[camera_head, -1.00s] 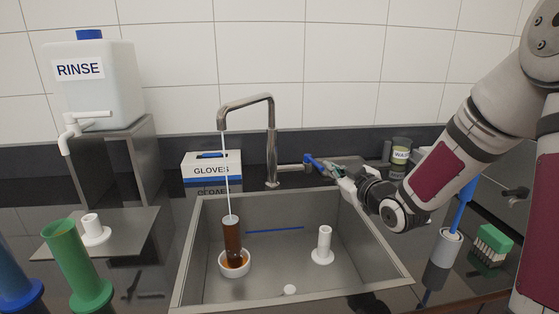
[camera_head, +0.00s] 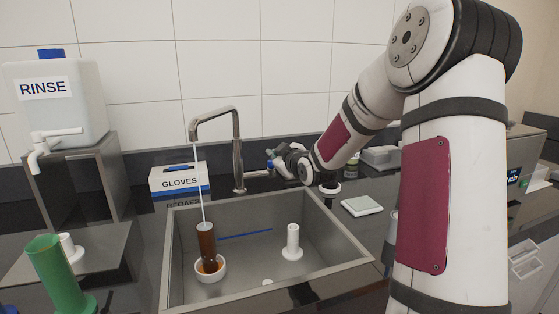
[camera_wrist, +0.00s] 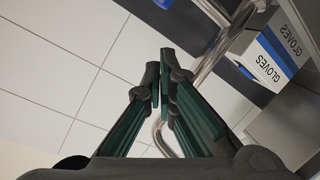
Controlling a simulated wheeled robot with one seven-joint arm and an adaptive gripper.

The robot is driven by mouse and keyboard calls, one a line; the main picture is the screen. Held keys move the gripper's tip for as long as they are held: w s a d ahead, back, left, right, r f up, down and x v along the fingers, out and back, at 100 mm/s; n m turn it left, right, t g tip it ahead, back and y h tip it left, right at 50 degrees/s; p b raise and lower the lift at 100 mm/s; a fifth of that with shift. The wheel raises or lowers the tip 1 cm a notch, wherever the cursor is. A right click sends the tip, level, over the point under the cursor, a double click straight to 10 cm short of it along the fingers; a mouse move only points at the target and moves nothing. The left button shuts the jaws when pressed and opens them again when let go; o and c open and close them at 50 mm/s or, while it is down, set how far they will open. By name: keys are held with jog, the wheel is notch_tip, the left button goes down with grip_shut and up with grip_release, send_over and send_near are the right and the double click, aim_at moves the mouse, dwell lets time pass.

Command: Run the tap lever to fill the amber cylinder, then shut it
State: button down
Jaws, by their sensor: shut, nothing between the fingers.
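The chrome tap (camera_head: 237,150) stands behind the sink, and a thin stream of water (camera_head: 198,185) falls from its spout. The amber cylinder (camera_head: 206,243) stands upright in a white ring-shaped base in the sink, with the stream meeting its top. The level inside is too small to tell. The tap lever (camera_head: 270,165) shows only as a small blue bit beside the tap, largely covered by my gripper (camera_head: 275,157). I cannot tell whether they touch. In the wrist view my gripper (camera_wrist: 165,76) is shut and empty, with chrome tubing (camera_wrist: 226,42) beyond it.
The gloves box (camera_head: 180,181) stands left of the tap, also in the wrist view (camera_wrist: 270,68). A white peg (camera_head: 292,240) stands in the sink. The rinse jug (camera_head: 55,110) and a green cylinder (camera_head: 50,270) are at left. A white pad (camera_head: 361,206) lies right of the sink.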

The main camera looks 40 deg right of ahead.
jog(key=w+d+f, duration=0.1)
jog(key=f, duration=0.1)
jog(key=w+d+f, duration=0.1)
jog(key=shift+d+f, duration=0.35)
jog(key=shift+d, duration=0.05)
jog(key=shift+s+d+f, duration=0.1)
jog(key=shift+d+f, duration=0.3)
jog(key=shift+d, duration=0.3)
